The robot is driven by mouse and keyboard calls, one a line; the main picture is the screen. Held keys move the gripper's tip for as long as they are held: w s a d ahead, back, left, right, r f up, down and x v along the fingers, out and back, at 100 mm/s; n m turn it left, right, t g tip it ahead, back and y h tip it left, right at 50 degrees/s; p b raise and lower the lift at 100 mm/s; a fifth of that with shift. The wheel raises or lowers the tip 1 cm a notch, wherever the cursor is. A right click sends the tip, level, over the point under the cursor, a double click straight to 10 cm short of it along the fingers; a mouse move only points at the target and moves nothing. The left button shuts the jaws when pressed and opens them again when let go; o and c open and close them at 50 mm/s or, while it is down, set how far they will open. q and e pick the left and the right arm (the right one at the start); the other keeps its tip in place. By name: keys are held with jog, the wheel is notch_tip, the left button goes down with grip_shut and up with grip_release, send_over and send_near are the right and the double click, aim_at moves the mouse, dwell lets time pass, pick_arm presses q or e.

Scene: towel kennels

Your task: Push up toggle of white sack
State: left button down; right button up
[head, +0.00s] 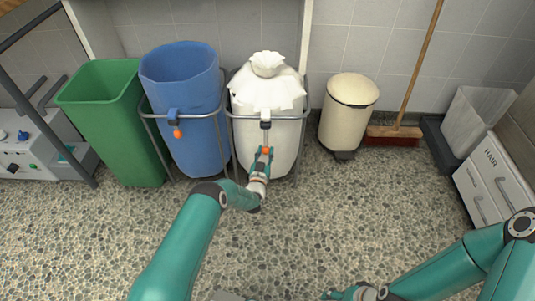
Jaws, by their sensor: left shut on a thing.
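The white sack (258,100) hangs in a metal frame against the wall, its top gathered into a ruffled neck. A grey clip with a dark strap (265,117) is at the front of its rim. An orange toggle (266,150) is below the clip, in front of the sack. My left gripper (264,156) is shut on this toggle; its fingers partly hide it. My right gripper (350,293) is low at the bottom edge, far from the sack, and its fingers are too unclear to read.
A blue sack (185,90) with its own orange toggle (178,134) hangs left of the white one. A green bin (120,120) stands further left. A cream pedal bin (347,110), broom (415,70) and white drawers (490,185) are at right. The pebbled floor in front is clear.

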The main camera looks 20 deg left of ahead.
pick_arm(q)
jog(key=shift+f, duration=0.6)
jog(key=shift+r, duration=0.1)
jog(key=c, duration=0.9)
grip_release()
jog(key=shift+o, duration=0.5)
pick_arm(e)
jog(key=shift+f, duration=0.5)
pick_arm(q)
jog(key=shift+s, duration=0.1)
jog(key=s+d, duration=0.1)
jog(key=s, duration=1)
jog(key=shift+s+d, duration=0.25)
jog(key=shift+s, duration=0.1)
pick_arm(e)
jog(key=shift+s, duration=0.15)
